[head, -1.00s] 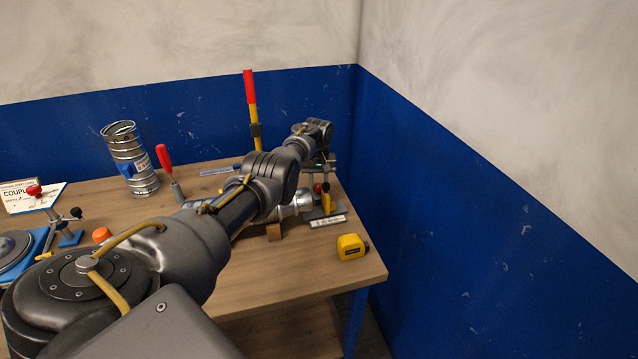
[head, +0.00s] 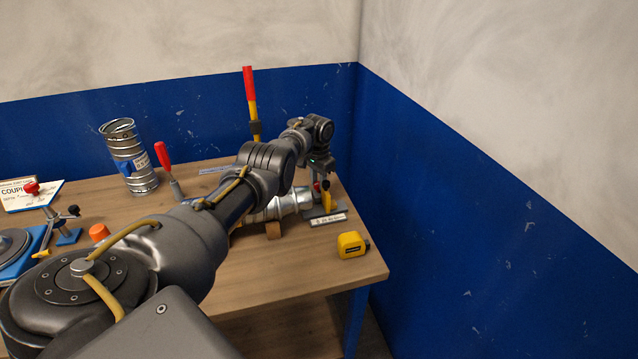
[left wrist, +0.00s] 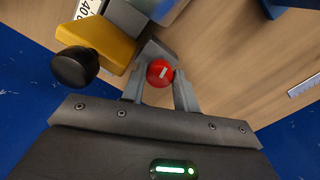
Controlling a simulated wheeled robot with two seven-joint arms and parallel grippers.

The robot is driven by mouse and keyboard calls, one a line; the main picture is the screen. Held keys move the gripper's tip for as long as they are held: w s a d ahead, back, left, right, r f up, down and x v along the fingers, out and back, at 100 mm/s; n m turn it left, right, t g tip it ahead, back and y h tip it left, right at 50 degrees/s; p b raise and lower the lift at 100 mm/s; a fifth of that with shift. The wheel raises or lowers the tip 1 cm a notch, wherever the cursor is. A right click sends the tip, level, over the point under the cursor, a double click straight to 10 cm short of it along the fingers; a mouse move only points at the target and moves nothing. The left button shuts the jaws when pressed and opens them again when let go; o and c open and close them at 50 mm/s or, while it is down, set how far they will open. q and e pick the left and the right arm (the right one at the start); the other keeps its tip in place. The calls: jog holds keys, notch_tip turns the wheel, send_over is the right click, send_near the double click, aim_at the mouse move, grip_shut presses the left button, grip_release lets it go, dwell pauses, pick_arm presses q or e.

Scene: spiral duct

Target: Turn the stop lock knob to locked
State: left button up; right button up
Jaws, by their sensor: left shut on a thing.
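The stop lock knob appears as a red round knob with a short white mark in the left wrist view (left wrist: 160,73). My left gripper (left wrist: 160,92) has its two fingers on either side of it and is shut on it. In the head view the left gripper (head: 321,181) reaches down at the right end of the bench, and the knob is mostly hidden by it. A yellow lever (left wrist: 97,41) with a black ball end (left wrist: 74,67) is close beside the fingers. My right gripper is not in view.
A silver duct piece (head: 289,203) lies beside the fixture, with a label plate (head: 328,220) in front. A yellow tape measure (head: 352,245) is near the bench's right edge. A spiral duct (head: 130,160) and a red-handled tool (head: 165,163) stand further left. The blue wall (head: 430,190) is close on the right.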

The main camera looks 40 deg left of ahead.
pick_arm(q)
jog(key=shift+s+m, duration=0.1)
jog(key=shift+m, duration=0.7)
jog(key=o, duration=1)
jog(key=shift+a, duration=0.1)
jog(key=shift+f, duration=0.1)
